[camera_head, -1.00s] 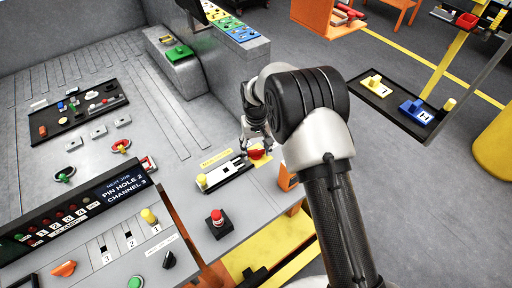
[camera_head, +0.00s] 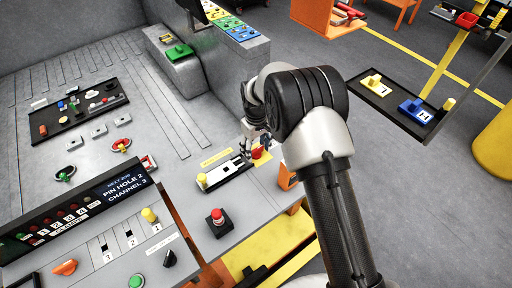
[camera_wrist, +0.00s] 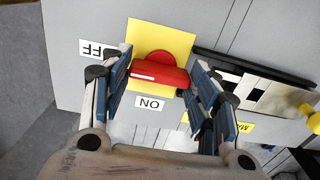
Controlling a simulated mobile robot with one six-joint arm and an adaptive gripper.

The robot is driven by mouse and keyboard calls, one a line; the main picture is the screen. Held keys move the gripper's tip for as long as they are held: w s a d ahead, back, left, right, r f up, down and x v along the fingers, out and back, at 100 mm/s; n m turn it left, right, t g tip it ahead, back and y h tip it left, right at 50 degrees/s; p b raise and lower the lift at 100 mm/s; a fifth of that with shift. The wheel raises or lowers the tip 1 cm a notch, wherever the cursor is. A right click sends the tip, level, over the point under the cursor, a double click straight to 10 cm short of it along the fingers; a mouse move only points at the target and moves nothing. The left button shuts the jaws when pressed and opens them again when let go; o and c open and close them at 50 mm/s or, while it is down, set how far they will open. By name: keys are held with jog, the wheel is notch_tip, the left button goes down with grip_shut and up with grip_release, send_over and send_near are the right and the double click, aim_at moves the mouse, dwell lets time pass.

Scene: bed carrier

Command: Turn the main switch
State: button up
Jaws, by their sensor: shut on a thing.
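The main switch (camera_wrist: 160,72) is a red rotary handle on a yellow square plate (camera_wrist: 178,38). An OFF label (camera_wrist: 98,48) is on the plate's left and an ON label (camera_wrist: 149,104) is below it in the wrist view. The handle lies across the picture, slightly tilted. My gripper (camera_wrist: 160,80) is shut on the handle, one blue-padded finger at each end. In the head view the switch (camera_head: 261,152) sits at the table's right edge, partly hidden by my gripper (camera_head: 257,142).
A black-framed fixture with a yellow knob (camera_head: 202,179) lies left of the switch, close to my right finger in the wrist view. A red push button (camera_head: 217,216) stands nearer. An orange box (camera_head: 287,176) is at the table edge.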

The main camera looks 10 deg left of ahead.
aim_at(256, 149)
jog(key=o, duration=1.1)
jog(key=shift+c, duration=0.2)
notch_tip(256, 149, up, 12)
dwell(0.3)
